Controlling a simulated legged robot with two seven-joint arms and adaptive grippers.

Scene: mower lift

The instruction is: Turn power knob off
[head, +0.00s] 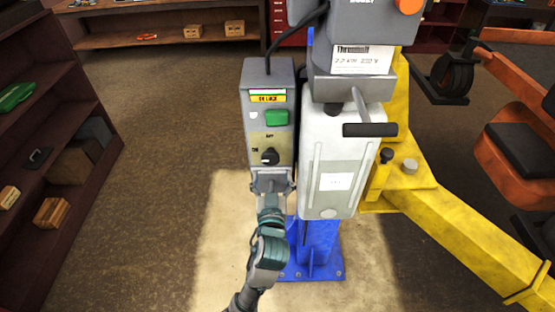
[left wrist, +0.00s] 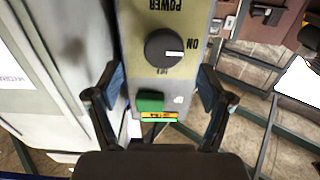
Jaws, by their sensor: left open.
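The black round power knob (head: 270,156) sits on the lower front of a grey control box (head: 256,95), below a green button (head: 277,118). In the left wrist view, which shows the labels upside down, the knob (left wrist: 165,48) has a white mark pointing right, toward the word ON. My left gripper (head: 270,182) is at the lower end of the box, just below the knob in the head view. In the left wrist view its fingers (left wrist: 162,85) are spread apart with nothing between them gripped, and the knob lies beyond their tips. My right gripper is not in view.
A white tank-like unit (head: 333,150) stands right beside the box, on a blue post (head: 318,245). A yellow lift frame (head: 450,225) is to the right. A dark shelf (head: 60,125) stands at the left, with open floor (head: 165,170) between.

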